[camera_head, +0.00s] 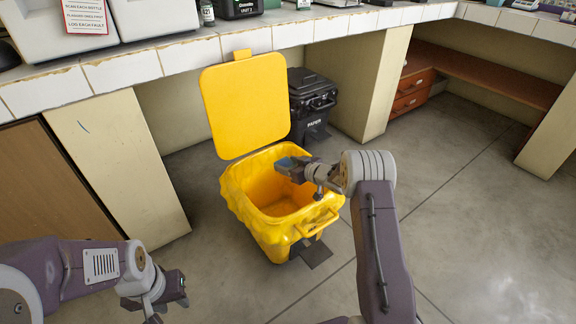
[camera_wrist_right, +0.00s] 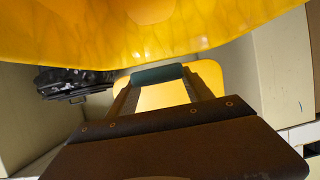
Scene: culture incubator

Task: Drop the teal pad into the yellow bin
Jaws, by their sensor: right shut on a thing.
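The yellow bin (camera_head: 265,205) stands on the floor with its lid (camera_head: 245,105) raised against the counter side. My right gripper (camera_head: 292,168) reaches over the bin's open mouth from the right. It is shut on the teal pad (camera_wrist_right: 157,74), which sits across the fingertips in the right wrist view. In the head view the pad (camera_head: 286,162) is small and partly hidden by the fingers. In the right wrist view the bin's yellow wall (camera_wrist_right: 150,35) fills the top. My left gripper (camera_head: 170,300) is low at the left, away from the bin; its jaw opening is unclear.
A black lidded bin (camera_head: 311,100) stands behind the yellow bin. A tiled counter (camera_head: 120,70) with equipment runs along the back. A wooden shelf unit with drawers (camera_head: 411,92) is at the back right. The floor (camera_head: 460,230) at the right is clear.

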